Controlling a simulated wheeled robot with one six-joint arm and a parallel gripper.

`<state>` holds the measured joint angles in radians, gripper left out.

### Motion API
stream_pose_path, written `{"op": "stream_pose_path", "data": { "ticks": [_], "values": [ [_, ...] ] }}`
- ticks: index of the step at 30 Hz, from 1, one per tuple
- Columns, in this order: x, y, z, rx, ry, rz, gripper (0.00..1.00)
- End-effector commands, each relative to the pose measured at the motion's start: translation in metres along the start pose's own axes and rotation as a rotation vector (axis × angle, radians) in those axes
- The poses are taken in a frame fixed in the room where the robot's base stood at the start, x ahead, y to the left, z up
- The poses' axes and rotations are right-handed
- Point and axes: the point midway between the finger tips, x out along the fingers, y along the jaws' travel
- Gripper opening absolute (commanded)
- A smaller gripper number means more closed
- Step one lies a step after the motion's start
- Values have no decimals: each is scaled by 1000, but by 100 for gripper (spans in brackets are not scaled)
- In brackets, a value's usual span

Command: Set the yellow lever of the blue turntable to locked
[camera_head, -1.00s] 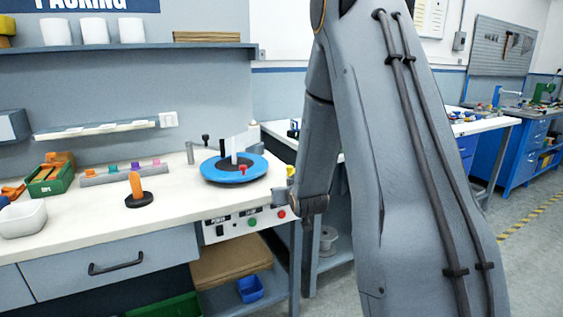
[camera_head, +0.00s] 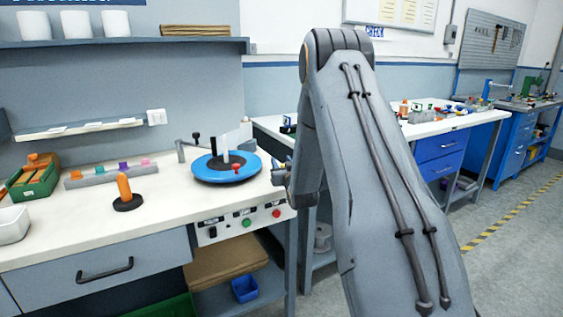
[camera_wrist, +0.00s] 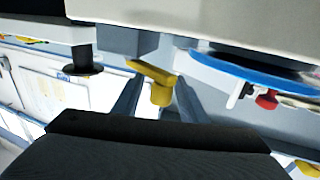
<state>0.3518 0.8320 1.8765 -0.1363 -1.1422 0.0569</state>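The blue turntable (camera_head: 205,175) sits on the right end of the white bench, with a red knob (camera_head: 236,167) on its near rim. In the wrist view its blue rim (camera_wrist: 245,72) and red knob (camera_wrist: 266,99) appear at the right, upside down. The yellow lever (camera_wrist: 160,82) is in the middle of the wrist view, a bar with a round knob, beside a grey block (camera_wrist: 127,42). My gripper (camera_wrist: 158,86) is open, its fingers on either side of the knob in the picture; contact cannot be told. In the head view my gripper (camera_head: 281,174) hides most of the lever.
A control panel (camera_head: 240,223) with buttons is on the bench front below the turntable. An orange-handled peg (camera_head: 125,192) on a black base and a grey rack (camera_head: 112,174) stand to the left. A grey crank (camera_head: 182,148) is behind the turntable.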

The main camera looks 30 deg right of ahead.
Motion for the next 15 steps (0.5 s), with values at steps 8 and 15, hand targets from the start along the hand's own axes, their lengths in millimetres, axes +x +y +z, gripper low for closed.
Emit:
{"op": "stream_pose_path", "data": {
  "ticks": [8, 15],
  "values": [
    [7, 0, 0, 0, -1, 0, 39],
    [7, 0, 0, 0, -1, 0, 15]
  ]
}}
